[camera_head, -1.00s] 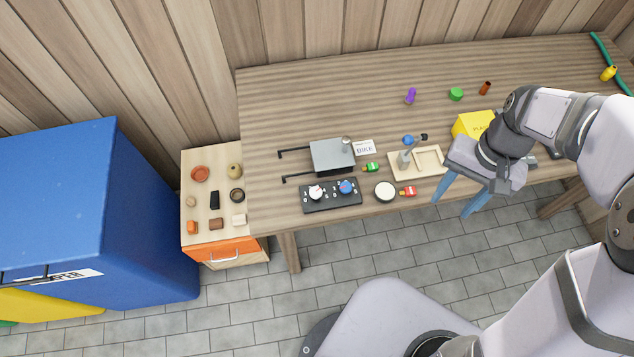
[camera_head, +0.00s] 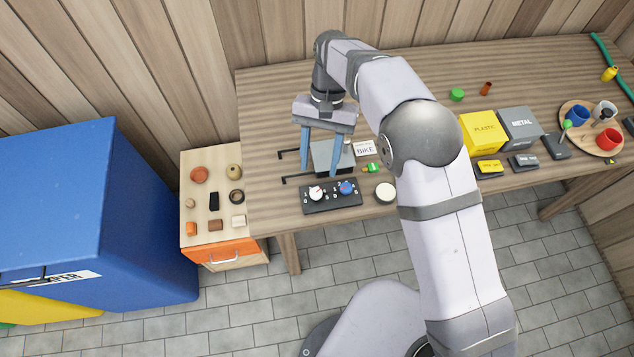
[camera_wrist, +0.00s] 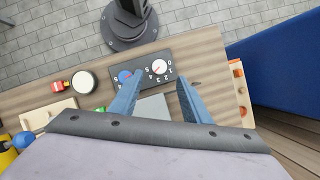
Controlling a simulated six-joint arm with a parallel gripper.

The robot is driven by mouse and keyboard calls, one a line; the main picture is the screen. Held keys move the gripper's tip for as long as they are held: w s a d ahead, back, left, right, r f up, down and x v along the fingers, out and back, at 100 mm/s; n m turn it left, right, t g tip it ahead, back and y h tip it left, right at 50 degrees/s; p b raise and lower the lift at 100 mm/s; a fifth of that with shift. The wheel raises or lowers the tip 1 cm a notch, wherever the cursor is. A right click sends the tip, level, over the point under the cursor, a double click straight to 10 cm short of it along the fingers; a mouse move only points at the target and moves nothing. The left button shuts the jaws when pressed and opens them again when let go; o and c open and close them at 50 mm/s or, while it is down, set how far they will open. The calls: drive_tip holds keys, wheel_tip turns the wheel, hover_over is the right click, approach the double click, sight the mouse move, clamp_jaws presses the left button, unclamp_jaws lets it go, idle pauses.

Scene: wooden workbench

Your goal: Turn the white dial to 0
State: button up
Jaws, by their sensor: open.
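The white dial (camera_head: 316,192) sits on the left of a dark panel (camera_head: 333,206) near the table's front edge, with numbers printed around it. Its red mark shows, but I cannot tell which number it points to. A blue dial (camera_head: 347,187) sits beside it on the right. In the wrist view the white dial (camera_wrist: 159,67) shows beyond the gap between my fingers, with the blue dial (camera_wrist: 125,76) to its left. My gripper (camera_head: 319,172) is open and empty, its two blue fingers pointing down above the grey box behind the panel, apart from the dial.
A grey box (camera_head: 322,158) with black rods on its left stands behind the panel. A round white-topped item (camera_head: 385,192) and a small green bottle (camera_head: 371,168) are to the right. An orange-fronted drawer cabinet (camera_head: 228,252) stands left of the table.

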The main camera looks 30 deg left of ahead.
sight(316, 192)
drive_tip(key=shift+p+x, duration=1.15)
drive_tip(key=shift+x, duration=2.5)
drive_tip(key=shift+w, duration=0.1)
drive_tip(key=c, duration=1)
drive_tip(key=shift+c, duration=0.2)
